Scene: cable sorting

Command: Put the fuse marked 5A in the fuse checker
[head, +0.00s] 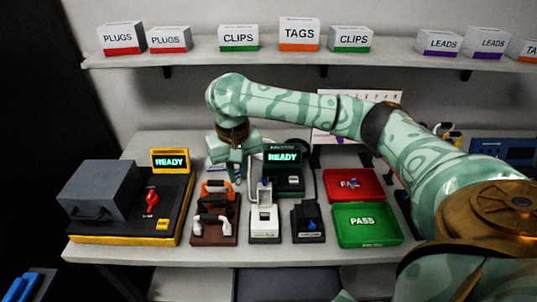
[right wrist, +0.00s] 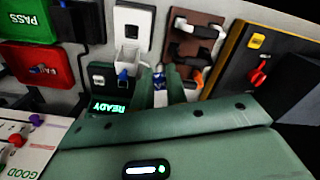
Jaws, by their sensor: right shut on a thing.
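My right gripper (head: 237,181) reaches down over the table beside the brown rack, left of the white stand. In the right wrist view its fingers (right wrist: 160,90) are shut on a small blue-and-white piece (right wrist: 158,70). I cannot read a 5A mark on it. A dark green device (head: 284,180) with a lit READY screen stands just right of the gripper; it also shows in the right wrist view (right wrist: 108,88). It may be the fuse checker, but its label is too small to read. My left gripper is not in view.
A white stand (head: 264,220) with a blue part and a brown rack (head: 213,232) stand in front. A black-and-yellow READY unit (head: 172,225) stands left. A small black block (head: 308,224), red FAIL tray (head: 370,192) and green PASS tray (head: 362,238) are right.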

